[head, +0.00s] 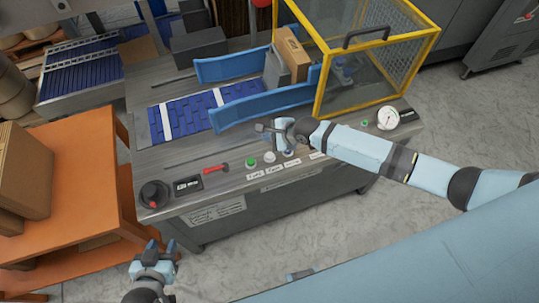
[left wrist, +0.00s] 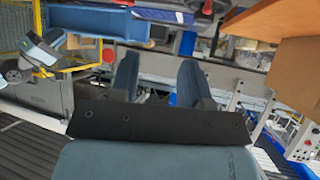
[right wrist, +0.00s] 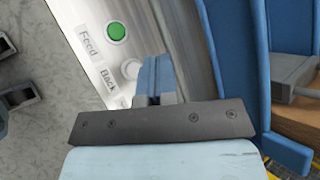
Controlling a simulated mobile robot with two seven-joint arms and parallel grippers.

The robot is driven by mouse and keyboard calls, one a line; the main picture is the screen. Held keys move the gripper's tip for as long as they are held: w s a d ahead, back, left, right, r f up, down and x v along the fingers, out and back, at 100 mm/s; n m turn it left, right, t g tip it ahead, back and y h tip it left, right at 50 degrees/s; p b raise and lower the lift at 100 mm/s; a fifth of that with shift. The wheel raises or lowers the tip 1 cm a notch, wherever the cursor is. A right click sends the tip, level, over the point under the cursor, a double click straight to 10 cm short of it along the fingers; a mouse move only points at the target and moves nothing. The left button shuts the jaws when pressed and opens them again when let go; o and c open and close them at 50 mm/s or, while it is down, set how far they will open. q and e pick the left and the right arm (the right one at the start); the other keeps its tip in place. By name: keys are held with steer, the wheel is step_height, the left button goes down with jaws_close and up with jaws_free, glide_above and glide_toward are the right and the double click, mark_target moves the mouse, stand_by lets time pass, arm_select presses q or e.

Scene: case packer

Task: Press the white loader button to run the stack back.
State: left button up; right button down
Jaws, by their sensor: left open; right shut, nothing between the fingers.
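The white loader button (head: 269,157), labelled "Back", is on the front panel of the grey machine, right of the green "Feed" button (head: 251,163). The white button also shows in the right wrist view (right wrist: 131,68), right beside my closed fingertips, which partly cover its edge. My right gripper (head: 264,128) is shut and empty over the panel, behind the button row in the head view. The gap between fingertips and button cannot be judged. My left gripper (head: 161,247) is open and empty, low at the left in front of the machine.
A yellow-framed guard (head: 318,85) stands at the right of the deck. A brown carton (head: 292,55) stands between blue rails (head: 232,67). A red-handled lever (head: 215,169), black knob (head: 153,195) and gauge (head: 388,119) share the panel. An orange table (head: 85,205) is at the left.

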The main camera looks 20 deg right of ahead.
steer(key=b, duration=0.7)
glide_above(270, 156)
step_height(270, 156, down, 7)
steer(key=shift+a+f, duration=0.1)
steer(key=shift+a, duration=0.05)
steer(key=shift+f, duration=0.45)
steer(key=shift+f, duration=0.1)
stand_by(1.0)
steer(key=shift+f, duration=0.3)
